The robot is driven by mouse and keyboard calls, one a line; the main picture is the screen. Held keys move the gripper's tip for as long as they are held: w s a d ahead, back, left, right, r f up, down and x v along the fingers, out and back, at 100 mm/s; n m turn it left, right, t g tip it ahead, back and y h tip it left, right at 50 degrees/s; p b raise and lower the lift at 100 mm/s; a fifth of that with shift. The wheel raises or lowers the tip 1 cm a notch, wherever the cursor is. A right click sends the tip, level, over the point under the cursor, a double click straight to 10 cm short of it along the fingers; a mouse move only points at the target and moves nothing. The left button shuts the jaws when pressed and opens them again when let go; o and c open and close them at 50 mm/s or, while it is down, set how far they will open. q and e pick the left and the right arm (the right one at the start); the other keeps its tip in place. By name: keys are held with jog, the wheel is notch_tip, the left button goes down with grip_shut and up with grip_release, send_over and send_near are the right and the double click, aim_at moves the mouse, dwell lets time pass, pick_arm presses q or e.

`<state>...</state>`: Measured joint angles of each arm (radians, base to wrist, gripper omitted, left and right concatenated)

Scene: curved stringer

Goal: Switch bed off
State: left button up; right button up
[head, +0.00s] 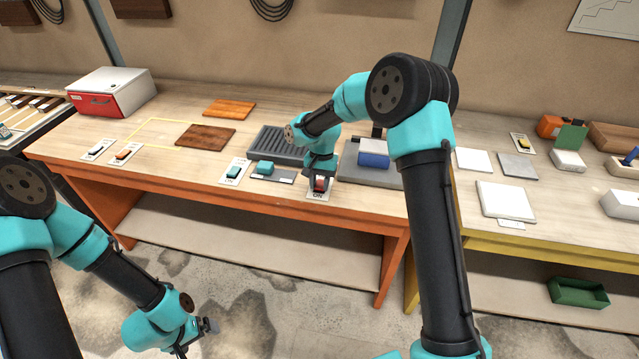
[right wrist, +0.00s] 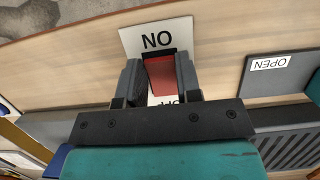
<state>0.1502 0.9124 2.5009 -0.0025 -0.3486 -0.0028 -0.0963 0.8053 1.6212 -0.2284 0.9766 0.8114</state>
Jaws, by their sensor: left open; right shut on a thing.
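A red switch (head: 319,186) sits on a white plate (head: 320,196) marked ON, near the front edge of the orange bench. In the right wrist view the red switch (right wrist: 160,73) lies between the two fingers of my right gripper (right wrist: 159,80). The word ON shows beyond it and a second, partly covered word shows on the near side. In the head view my right gripper (head: 321,176) points down over the switch and is shut on it. My left gripper (head: 208,328) is open and empty, low in front of the bench.
A teal switch (head: 234,171), an orange switch (head: 124,153) and a white switch (head: 97,149) stand along the front edge. A grey ribbed tray (head: 275,146) and a blue block (head: 373,159) flank my right gripper. A yellow bench (head: 470,238) adjoins on the right.

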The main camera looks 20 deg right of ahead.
aim_at(322, 180)
jog(key=o, duration=0.9)
jog(key=v, duration=1.7)
jog(key=shift+d+r, duration=0.1)
jog(key=shift+r, duration=0.15)
jog(key=shift+f, duration=0.1)
